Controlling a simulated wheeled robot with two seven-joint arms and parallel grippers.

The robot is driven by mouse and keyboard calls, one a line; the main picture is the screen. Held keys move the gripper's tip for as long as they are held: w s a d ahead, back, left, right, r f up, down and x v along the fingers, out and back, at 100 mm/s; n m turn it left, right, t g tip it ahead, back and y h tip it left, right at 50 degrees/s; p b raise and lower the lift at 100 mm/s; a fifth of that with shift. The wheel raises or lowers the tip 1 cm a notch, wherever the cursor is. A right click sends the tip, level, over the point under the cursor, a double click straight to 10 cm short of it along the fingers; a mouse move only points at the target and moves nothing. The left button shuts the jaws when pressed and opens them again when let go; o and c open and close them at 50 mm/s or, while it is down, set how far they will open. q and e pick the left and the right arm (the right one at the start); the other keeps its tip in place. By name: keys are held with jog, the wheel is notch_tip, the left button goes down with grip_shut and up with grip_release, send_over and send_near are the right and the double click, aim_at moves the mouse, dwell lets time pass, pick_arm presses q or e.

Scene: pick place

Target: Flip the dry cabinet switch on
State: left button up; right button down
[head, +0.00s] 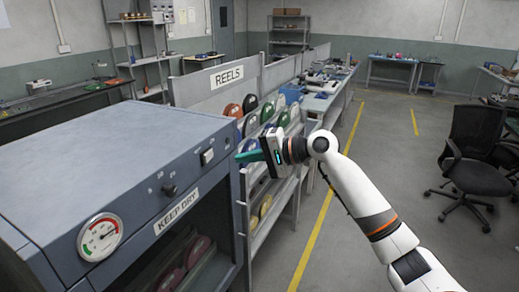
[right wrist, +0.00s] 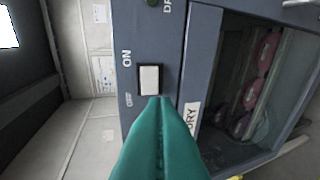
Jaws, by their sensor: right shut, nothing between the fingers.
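The dry cabinet (head: 120,150) is a blue-grey box on the left of the head view, with a "KEEP DRY" label on its front. Its switch (head: 207,157) is a small white rocker near the right end of the front panel. In the right wrist view the switch (right wrist: 149,79) sits in a dark frame beside the words ON and OFF; I cannot tell which way it is tipped. My right gripper (head: 238,158) has teal fingers, shut and empty, just right of the switch. In the right wrist view its fingertips (right wrist: 160,99) overlap the switch's lower edge; contact is unclear.
A round gauge (head: 100,237) and a dark knob (head: 169,189) are on the same panel. The cabinet's open front shows reels inside. A reel rack (head: 215,92) stands right behind the cabinet. A black chair (head: 474,150) stands at the right; the floor between is clear.

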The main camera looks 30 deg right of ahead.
aim_at(207, 159)
jog(key=p+x, duration=0.1)
jog(key=x, duration=0.4)
jog(key=r+p+x, duration=0.1)
jog(key=x, duration=0.1)
jog(key=shift+w+a+p, duration=0.25)
jog(key=shift+p, duration=0.05)
jog(key=shift+a+r+p, duration=0.3)
jog(key=shift+a+p, duration=0.1)
jog(key=shift+p, duration=0.5)
jog(key=shift+s+f, duration=0.1)
jog(key=shift+f, duration=0.1)
